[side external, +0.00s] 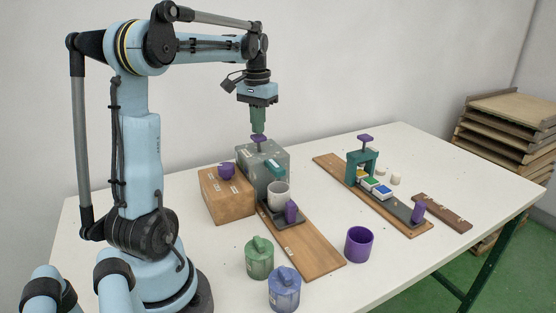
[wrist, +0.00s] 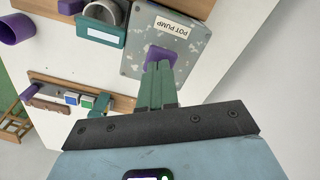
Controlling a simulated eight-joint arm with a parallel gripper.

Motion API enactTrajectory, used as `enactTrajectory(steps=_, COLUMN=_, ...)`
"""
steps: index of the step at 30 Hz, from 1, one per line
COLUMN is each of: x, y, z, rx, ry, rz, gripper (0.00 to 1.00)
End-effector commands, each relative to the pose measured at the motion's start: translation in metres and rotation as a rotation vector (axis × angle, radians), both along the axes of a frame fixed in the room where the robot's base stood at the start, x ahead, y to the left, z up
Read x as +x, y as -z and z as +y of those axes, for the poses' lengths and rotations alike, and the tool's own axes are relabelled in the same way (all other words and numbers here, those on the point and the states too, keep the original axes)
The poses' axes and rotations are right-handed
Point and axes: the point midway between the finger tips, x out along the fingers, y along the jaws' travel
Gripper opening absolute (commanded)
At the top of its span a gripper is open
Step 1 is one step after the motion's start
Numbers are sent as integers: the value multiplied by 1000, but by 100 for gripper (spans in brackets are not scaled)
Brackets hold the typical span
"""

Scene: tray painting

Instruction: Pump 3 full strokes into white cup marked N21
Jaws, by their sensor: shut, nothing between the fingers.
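The pump is a speckled grey box (side external: 266,163) on a wooden board, with a purple plunger knob (side external: 259,138) on top. In the wrist view, its lid (wrist: 190,40) carries a "POT PUMP" label. My gripper (side external: 258,131) points down directly over the knob, its green fingers shut and empty. Their tips are at or just above the knob; I cannot tell if they touch. A white cup (side external: 279,194) stands upright in front of the box, beneath the green spout (side external: 274,167). Its marking is not readable. The wrist view shows part of this cup (wrist: 112,10).
A wooden block (side external: 226,203) with a purple cup (side external: 227,171) stands left of the pump. Green (side external: 259,260) and blue (side external: 284,290) lidded pots and a purple cup (side external: 359,246) stand in front. A teal press (side external: 361,167) with paint squares stands to the right.

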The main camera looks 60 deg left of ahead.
Motion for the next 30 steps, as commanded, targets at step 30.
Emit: enactTrajectory(steps=30, x=0, y=28, z=0, rx=0, ry=0, rz=1, gripper=0)
